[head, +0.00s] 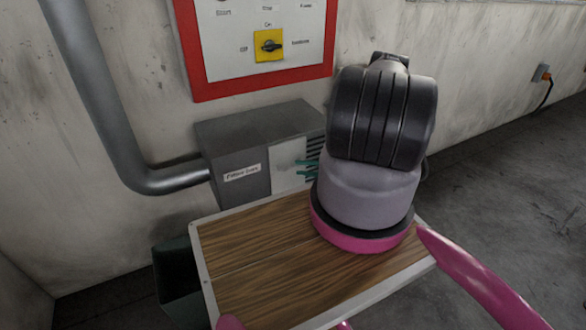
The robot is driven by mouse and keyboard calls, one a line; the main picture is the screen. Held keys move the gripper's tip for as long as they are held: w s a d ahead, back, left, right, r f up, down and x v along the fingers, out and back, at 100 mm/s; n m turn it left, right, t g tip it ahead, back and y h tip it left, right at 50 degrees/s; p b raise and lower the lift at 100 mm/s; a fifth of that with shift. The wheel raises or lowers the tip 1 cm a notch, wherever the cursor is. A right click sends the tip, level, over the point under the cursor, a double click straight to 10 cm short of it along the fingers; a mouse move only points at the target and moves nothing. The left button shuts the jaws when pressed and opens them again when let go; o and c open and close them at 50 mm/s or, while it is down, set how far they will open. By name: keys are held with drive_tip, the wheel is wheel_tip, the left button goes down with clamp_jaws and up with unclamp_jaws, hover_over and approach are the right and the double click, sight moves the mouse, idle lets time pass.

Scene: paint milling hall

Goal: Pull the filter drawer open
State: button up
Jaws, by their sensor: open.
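A grey metal box (232,148) with a small white label stands against the wall, with a pipe joined to its left side. The label's small lettering is hard to read. A paler panel (286,160) sits on the front to the right of the label, beside dark louvres. I cannot make out a handle or any gap of an open drawer. My gripper (307,169) shows only as thin teal fingertips, apart from each other, in front of the right part of the box. They look empty; whether they touch it is unclear. My wrist hides the rest of the gripper and the box's right end.
A wood-grain top (250,255) with a pale rim lies below and in front of the box. A red-framed panel with a yellow switch (268,46) hangs above. A thick grey pipe (92,85) runs down the left wall. Floor at the right is clear.

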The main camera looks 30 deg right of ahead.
sight(294, 167)
drive_tip(key=shift+x, duration=2)
clamp_jaws()
